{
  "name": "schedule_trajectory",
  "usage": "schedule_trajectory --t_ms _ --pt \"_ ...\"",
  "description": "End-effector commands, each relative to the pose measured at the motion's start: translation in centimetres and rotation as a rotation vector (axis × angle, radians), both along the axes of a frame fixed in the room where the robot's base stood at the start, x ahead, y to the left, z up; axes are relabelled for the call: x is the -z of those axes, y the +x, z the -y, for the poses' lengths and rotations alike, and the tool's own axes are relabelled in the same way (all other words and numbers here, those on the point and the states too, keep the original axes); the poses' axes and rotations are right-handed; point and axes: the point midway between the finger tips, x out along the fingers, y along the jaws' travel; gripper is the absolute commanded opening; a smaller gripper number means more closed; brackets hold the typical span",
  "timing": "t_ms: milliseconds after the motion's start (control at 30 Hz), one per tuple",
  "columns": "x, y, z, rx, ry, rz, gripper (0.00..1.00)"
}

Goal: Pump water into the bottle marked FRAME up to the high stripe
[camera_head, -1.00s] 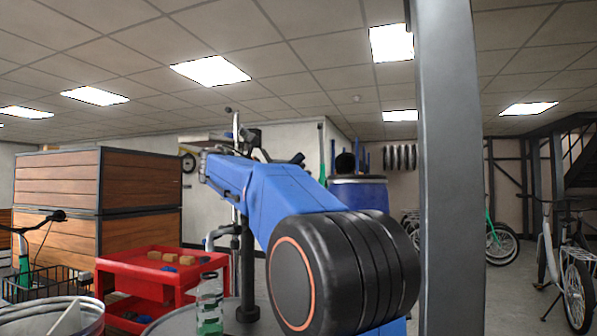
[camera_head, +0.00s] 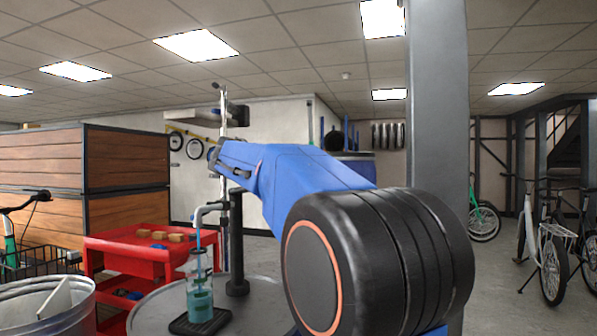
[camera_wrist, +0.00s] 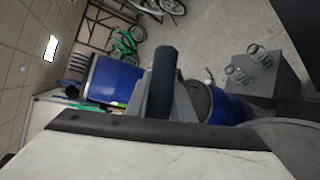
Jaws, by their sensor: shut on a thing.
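A clear bottle (camera_head: 201,268) stands upright on a dark drip tray (camera_head: 190,325) on the round grey table. Blue-green water fills its lower part. Its label and stripes are too small to read. The grey pump spout (camera_head: 205,210) ends above the bottle, and a thin blue stream runs down to its mouth. The dark pump column (camera_head: 237,235) stands just right of it. My gripper (camera_head: 215,158) is raised above the spout, its tips hard to see. In the wrist view, a dark cylindrical handle (camera_wrist: 163,75) stands at my gripper, which is shut on it.
A red cart (camera_head: 125,262) with small blocks stands left of the table (camera_head: 265,290). A metal bucket (camera_head: 50,310) is at the lower left. A grey post (camera_head: 438,170) rises close on the right. Bikes (camera_head: 550,240) stand farther right on open floor.

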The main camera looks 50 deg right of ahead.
Motion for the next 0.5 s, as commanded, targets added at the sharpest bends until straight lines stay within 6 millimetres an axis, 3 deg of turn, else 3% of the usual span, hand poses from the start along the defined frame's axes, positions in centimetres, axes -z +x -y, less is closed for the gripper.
schedule_trajectory --t_ms 200,500 --pt "3.0 -0.2 0.0 0.001 0.051 0.121 0.0" --pt "5.1 0.1 0.0 0.0 0.086 0.205 0.0"
